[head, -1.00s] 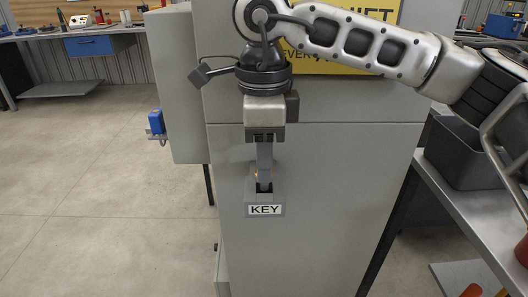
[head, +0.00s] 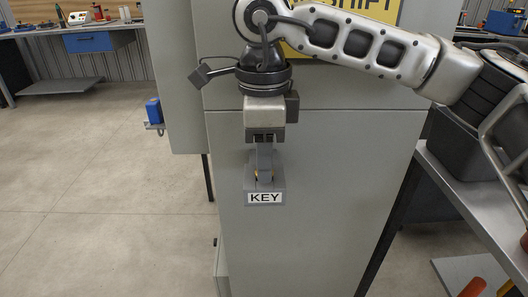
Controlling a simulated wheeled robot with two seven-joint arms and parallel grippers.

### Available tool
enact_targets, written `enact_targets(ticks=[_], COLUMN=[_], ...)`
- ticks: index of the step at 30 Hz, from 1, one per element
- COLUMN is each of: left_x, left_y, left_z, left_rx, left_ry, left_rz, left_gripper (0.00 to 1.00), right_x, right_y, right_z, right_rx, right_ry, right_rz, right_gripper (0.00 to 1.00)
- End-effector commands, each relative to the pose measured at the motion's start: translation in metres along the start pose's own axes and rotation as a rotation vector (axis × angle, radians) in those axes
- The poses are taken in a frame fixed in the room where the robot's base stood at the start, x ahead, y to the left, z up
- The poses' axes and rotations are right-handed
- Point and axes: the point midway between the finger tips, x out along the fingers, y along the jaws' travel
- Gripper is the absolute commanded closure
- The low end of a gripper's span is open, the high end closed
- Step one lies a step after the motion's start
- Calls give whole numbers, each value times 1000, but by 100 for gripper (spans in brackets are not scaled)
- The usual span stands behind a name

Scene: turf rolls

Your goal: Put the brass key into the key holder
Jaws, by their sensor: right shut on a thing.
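The key holder (head: 279,184) is a small grey holder with a white KEY label, fixed to the front of a grey cabinet. My right gripper (head: 264,176) comes down from above, with its fingertips at the holder's opening. It is shut on the brass key (head: 257,175), of which only small yellowish bits show beside the fingers. The rest of the key is hidden by the fingers and holder, so I cannot tell how deep it sits. My left gripper is not in view.
The grey cabinet (head: 320,200) fills the middle, with a yellow sign (head: 350,45) behind my right arm. A metal bench (head: 470,205) with a dark bin (head: 455,150) stands at the right. A blue box (head: 153,110) sits at the left. The floor at left is clear.

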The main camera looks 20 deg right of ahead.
Motion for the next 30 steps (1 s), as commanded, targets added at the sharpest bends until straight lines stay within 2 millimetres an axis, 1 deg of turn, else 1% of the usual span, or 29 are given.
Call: enact_targets(ticks=[1, 5, 6, 8, 18, 20, 23, 24, 25, 30], left_x=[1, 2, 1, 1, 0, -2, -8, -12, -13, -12], left_y=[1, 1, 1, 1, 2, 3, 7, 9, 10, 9], left_z=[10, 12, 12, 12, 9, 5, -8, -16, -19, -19], left_rx=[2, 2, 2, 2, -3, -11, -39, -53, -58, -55], left_ry=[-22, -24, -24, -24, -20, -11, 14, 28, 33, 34], left_rz=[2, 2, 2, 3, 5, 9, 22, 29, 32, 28], left_gripper=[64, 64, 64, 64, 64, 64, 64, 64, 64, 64], right_x=[3, 5, 4, 4, 4, 4, 4, 4, -1, -46], right_y=[0, 0, 0, 0, 0, 0, 0, 0, 0, 0], right_z=[0, 0, 0, 0, 0, 0, 0, 0, 0, 1], right_rx=[0, 0, 0, 0, 0, 0, 0, 0, 0, 0], right_ry=[0, 0, 0, 0, 0, 0, 0, 0, -2, -3], right_rz=[0, 0, 0, 0, 1, 1, 1, 1, -2, -4], right_gripper=[88, 88, 56, 39, 39, 39, 39, 39, 39, 39])
